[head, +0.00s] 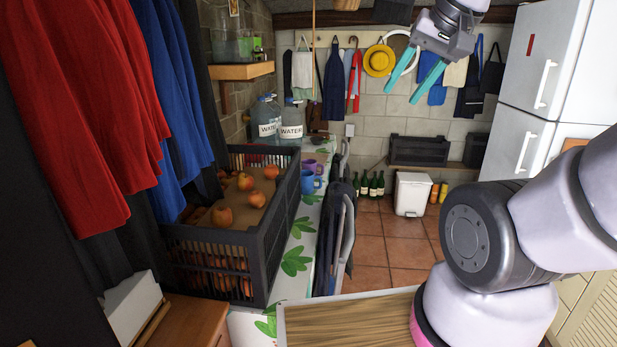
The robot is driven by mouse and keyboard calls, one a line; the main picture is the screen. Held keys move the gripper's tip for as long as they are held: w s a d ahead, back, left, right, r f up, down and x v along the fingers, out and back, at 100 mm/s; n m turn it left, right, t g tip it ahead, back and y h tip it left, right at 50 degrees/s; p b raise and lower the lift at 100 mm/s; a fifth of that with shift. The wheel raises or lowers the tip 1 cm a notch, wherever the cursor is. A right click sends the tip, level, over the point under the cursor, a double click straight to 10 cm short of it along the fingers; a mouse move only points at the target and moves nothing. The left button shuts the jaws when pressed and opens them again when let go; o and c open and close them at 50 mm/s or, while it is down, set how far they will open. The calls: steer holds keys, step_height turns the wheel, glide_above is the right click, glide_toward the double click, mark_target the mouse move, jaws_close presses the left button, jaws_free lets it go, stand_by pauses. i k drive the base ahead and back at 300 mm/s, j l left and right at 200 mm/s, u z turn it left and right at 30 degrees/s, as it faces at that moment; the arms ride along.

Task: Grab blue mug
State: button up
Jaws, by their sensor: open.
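The blue mug (310,182) stands on a narrow surface with a green leaf pattern (296,262), just right of the black crate. A purple mug (312,167) stands right behind it. My gripper (408,88) is at the upper right, high in the air, with its two teal fingers spread apart and empty. It is well above and to the right of the blue mug in the picture, not touching anything that I can see.
A black crate (262,232) of apples borders the mugs on the left. Water jugs (291,122) stand behind them. Dark folded chairs or cloth (335,225) hang along the right edge. Red clothes (75,110) hang at left. Tiled floor (375,240) is open at centre.

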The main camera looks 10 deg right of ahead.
mark_target(310, 183)
steer(key=l+u, duration=0.1)
steer(key=u, duration=0.4)
steer(key=i+l+u, duration=0.15)
steer(key=l+u, duration=0.2)
steer(key=l, duration=0.4)
steer(key=i+l+u, duration=0.1)
steer(key=l+u, duration=0.2)
steer(key=l, duration=0.45)
steer(key=l+u, duration=0.15)
steer(key=l, duration=1.9)
